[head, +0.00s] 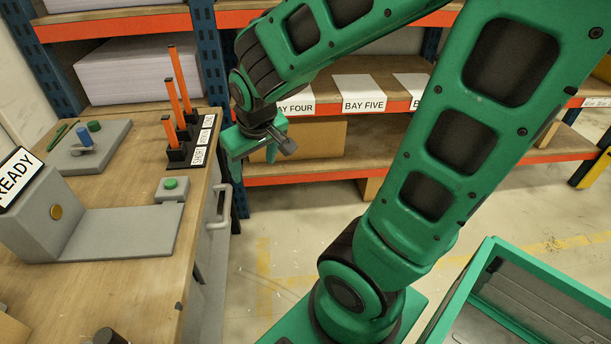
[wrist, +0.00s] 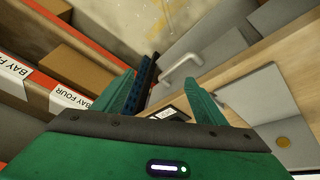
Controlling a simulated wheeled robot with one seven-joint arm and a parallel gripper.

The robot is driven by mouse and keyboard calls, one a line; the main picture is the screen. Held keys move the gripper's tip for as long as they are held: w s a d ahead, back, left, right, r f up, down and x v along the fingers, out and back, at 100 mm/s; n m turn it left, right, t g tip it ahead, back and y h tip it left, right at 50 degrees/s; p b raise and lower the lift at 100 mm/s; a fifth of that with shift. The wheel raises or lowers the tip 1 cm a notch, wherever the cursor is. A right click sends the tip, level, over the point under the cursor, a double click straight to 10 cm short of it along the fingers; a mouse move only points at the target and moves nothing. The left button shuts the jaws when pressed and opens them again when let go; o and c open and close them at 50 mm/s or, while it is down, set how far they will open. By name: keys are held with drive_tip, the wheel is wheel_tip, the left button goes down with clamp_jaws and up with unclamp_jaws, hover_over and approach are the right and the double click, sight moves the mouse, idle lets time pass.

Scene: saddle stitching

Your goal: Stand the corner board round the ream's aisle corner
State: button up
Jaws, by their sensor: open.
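Three upright orange strips, which look like the corner boards, stand in black holders on the bench: a tall one (head: 178,75) at the back, a middle one (head: 171,100) and a short one (head: 168,130) in front. Labels (head: 203,142) lie beside them, one reading SHORT. A large white paper stack (head: 138,72), seemingly the ream, sits on the shelf behind the bench. My gripper (head: 250,150) hangs right of the strips, past the bench edge. In the wrist view its two green fingers (wrist: 158,92) are apart with nothing held; the strips are not clearly seen there.
The wooden bench (head: 130,290) carries a grey plate with a block and READY sign (head: 20,175), a green button (head: 170,184) and a grey tool plate (head: 85,150). Shelves with BAY labels (head: 363,101) and cardboard boxes stand behind. A green-rimmed bin (head: 465,290) is at right.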

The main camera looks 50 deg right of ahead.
drive_tip(key=s+d+r+m+g, duration=0.1)
drive_tip(key=s+d+m+g, duration=0.1)
drive_tip(key=s+d, duration=0.4)
drive_tip(key=s+m, duration=0.1)
drive_tip(key=s, duration=0.3)
drive_tip(key=shift+d+r+g, duration=0.15)
drive_tip(key=shift+r+g, duration=0.05)
drive_tip(key=shift+g, duration=0.1)
drive_tip(key=shift+o, duration=0.5)
drive_tip(key=s+r+m+g+y, duration=0.1)
drive_tip(key=s+m, duration=0.1)
drive_tip(key=s, duration=0.6)
drive_tip(key=shift+s+d+g+y, duration=0.25)
drive_tip(key=shift+d+g+y, duration=0.15)
